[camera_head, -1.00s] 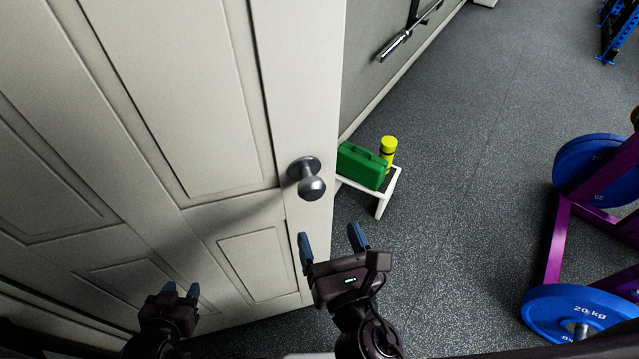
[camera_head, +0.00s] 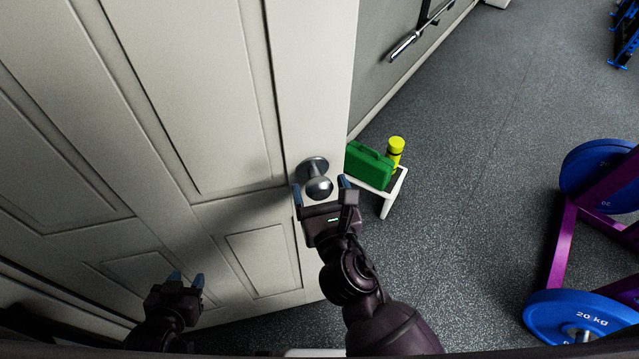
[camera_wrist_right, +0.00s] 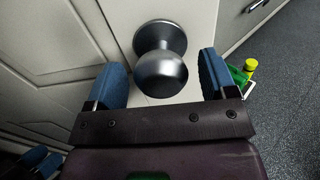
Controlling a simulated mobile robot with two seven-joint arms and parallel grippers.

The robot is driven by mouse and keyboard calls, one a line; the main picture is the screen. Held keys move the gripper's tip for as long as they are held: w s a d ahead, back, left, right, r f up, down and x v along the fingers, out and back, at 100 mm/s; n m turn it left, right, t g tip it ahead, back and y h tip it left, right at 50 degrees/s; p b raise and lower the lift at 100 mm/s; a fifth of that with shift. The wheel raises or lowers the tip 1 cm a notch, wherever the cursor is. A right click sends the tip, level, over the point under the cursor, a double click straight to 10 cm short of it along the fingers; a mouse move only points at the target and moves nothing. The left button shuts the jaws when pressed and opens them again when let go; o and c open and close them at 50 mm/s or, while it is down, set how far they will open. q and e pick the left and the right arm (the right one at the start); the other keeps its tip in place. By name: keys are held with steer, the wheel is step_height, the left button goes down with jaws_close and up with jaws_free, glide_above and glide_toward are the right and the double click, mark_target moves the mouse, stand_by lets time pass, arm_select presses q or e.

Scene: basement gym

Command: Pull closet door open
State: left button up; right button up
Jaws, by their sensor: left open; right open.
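The closet door (camera_head: 215,90) is a white panelled door filling the left of the head view. Its round silver knob (camera_head: 317,180) sits near the door's right edge. My right gripper (camera_head: 321,189) is open at the knob, one finger to either side of it in the picture. In the right wrist view the knob (camera_wrist_right: 162,72) shows ahead, between and beyond the blue fingertips, and no finger is seen pressing on it. My left gripper (camera_head: 186,279) is open and empty, low in front of the door.
A white stool (camera_head: 395,195) holds a green case (camera_head: 369,163) and a yellow bottle (camera_head: 396,148) just right of the door's edge. A purple rack (camera_head: 563,245) with blue weight plates (camera_head: 570,315) stands at the right. The grey floor between is clear.

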steer(key=shift+w+a, duration=0.1)
steer(key=shift+w, duration=0.35)
steer(key=c, duration=1.3)
steer(key=shift+o, duration=0.2)
steer(key=shift+s, duration=0.1)
